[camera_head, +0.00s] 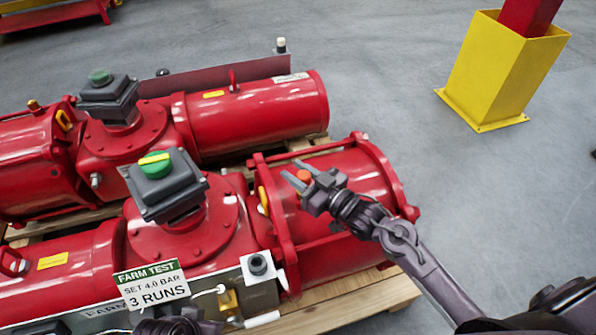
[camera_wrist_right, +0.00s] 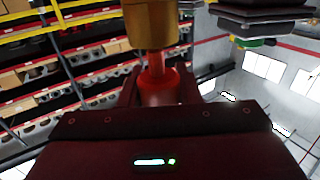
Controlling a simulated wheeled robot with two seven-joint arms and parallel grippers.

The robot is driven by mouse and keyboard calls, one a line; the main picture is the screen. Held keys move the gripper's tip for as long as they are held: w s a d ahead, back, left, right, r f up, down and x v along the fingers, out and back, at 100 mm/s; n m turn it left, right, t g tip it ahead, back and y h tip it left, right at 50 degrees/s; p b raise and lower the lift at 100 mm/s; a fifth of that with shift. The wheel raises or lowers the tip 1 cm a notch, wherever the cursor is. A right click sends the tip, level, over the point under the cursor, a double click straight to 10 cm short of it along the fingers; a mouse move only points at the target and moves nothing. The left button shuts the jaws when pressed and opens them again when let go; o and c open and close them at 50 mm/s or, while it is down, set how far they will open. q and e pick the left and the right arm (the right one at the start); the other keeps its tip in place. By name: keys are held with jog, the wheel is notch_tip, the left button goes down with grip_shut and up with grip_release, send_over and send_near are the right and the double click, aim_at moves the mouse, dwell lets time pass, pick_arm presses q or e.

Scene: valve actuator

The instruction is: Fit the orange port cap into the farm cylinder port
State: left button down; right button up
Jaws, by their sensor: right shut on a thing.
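My right gripper (camera_head: 300,177) is shut on the orange port cap (camera_head: 303,176), which shows as a small orange spot between its fingers. The cap also shows in the right wrist view (camera_wrist_right: 160,87), with a brass-coloured cylindrical part (camera_wrist_right: 153,24) just beyond it; I cannot tell whether they touch. In the head view the gripper is over the near red actuator's right cylinder (camera_head: 345,168). I cannot make out the port there. A dark part of what looks like my left gripper (camera_head: 178,324) shows at the bottom edge; its fingers are unclear.
The near actuator carries a FARM TEST sign (camera_head: 150,284) and a grey box with a green-yellow indicator (camera_head: 156,165). A second red actuator (camera_head: 262,115) lies behind it. Both are on wooden pallets (camera_head: 350,312). A yellow post base (camera_head: 497,75) stands at back right on open grey floor.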

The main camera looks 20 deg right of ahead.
pick_arm(q)
jog(key=shift+f+b, duration=0.55)
jog(key=shift+f, duration=0.05)
pick_arm(e)
jog(key=shift+f, duration=1.3)
jog(key=o, duration=1.1)
jog(key=shift+c, duration=0.2)
jog(key=shift+s+d, duration=0.15)
jog(key=shift+s, duration=0.1)
pick_arm(q)
jog(key=shift+s+a+r+n+g+y+p, duration=0.1)
jog(key=shift+s+a+g+y+p, duration=0.1)
jog(key=shift+a, duration=0.15)
jog(key=shift+s+a+f+n+g+y+p, duration=0.1)
jog(key=shift+a+g+y+p, duration=0.1)
jog(key=shift+a+p, duration=0.1)
jog(key=shift+s+a+r+n+g+y+p, duration=0.1)
jog(key=shift+s+a+g+p, duration=0.1)
jog(key=shift+a, duration=0.15)
pick_arm(e)
jog(key=v, duration=0.7)
jog(key=shift+s, duration=0.15)
jog(key=shift+d, duration=0.1)
